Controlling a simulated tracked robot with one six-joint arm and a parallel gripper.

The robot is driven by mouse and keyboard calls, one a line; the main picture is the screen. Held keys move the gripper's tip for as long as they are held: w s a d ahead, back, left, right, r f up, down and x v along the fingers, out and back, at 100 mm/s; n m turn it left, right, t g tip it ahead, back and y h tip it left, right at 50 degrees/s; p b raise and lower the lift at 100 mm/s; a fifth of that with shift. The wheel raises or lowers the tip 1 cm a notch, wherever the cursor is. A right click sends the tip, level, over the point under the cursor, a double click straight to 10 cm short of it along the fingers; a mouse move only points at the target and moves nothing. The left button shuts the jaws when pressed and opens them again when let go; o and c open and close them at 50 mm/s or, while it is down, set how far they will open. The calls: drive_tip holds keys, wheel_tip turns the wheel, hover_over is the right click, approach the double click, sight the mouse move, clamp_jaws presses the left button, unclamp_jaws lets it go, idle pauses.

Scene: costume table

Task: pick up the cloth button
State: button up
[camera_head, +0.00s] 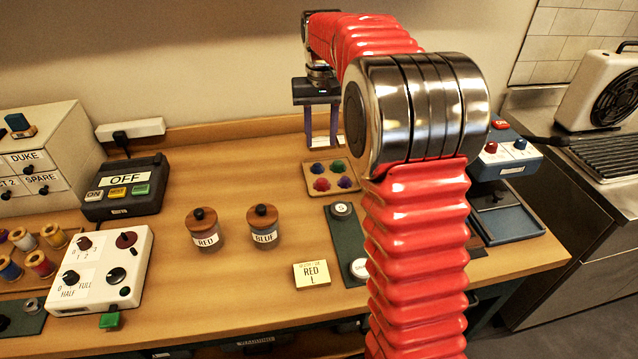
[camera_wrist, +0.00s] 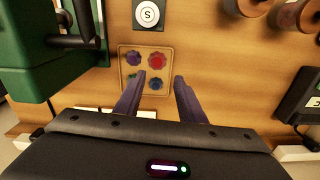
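A small square wooden tray (camera_head: 311,193) holds several round scalloped buttons in the head view. I cannot tell which is the cloth button. The wrist view shows the same tray (camera_wrist: 124,90) with a purple button (camera_wrist: 134,58), a red button (camera_wrist: 157,60) and a blue button (camera_wrist: 156,84); the green one is partly hidden by a finger. My gripper (camera_head: 321,140) is open and empty above the tray; its fingers also show in the wrist view (camera_wrist: 160,77).
Control boxes (camera_head: 125,187) and spools stand at left. My red arm hides part of the right side.

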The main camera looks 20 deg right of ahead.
drive_tip(key=shift+w+d+f, duration=0.6)
drive_tip(key=shift+w+f, duration=0.2)
hover_over(322, 180)
drive_tip(key=shift+w+d+f, duration=0.1)
drive_tip(key=shift+f, duration=4.25)
drive_tip(key=shift+f, duration=2.6)
drive_tip(key=shift+c, duration=0.2)
drive_tip(key=c, duration=0.8)
